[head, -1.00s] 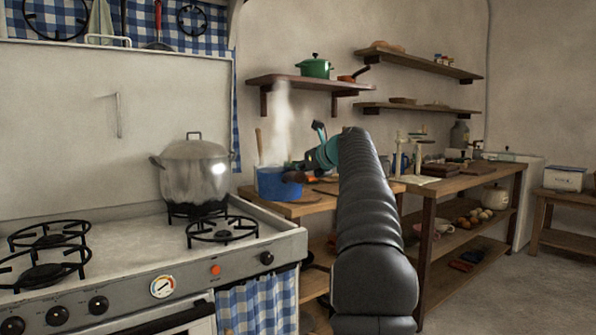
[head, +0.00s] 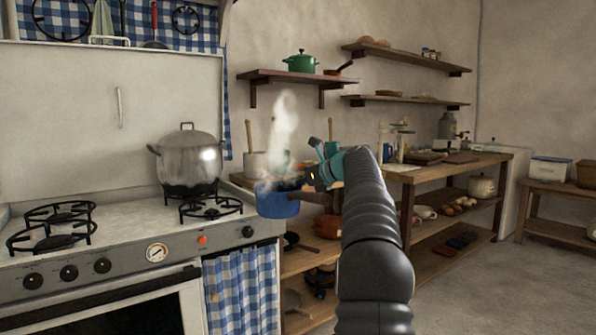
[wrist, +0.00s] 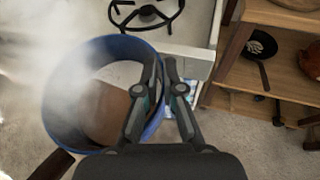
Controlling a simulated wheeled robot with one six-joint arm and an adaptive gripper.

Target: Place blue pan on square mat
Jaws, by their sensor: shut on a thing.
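The blue pan (head: 277,203) is steaming and appears held in the air near the stove's right front corner. It also shows in the wrist view (wrist: 60,118), roughly upright, with brownish contents and a dark handle at lower left. My gripper (head: 305,182) is shut on the pan's rim; in the wrist view its fingers (wrist: 163,65) pinch the right side of the wall. I cannot clearly make out the square mat; a pale flat piece (head: 400,167) lies on the wooden counter to the right, but I cannot tell if it is the mat.
The wooden counter (head: 440,172) holds boards and jars further right. A pale crock (head: 256,165) stands behind the pan. Shelves below hold pans. Open floor lies at right.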

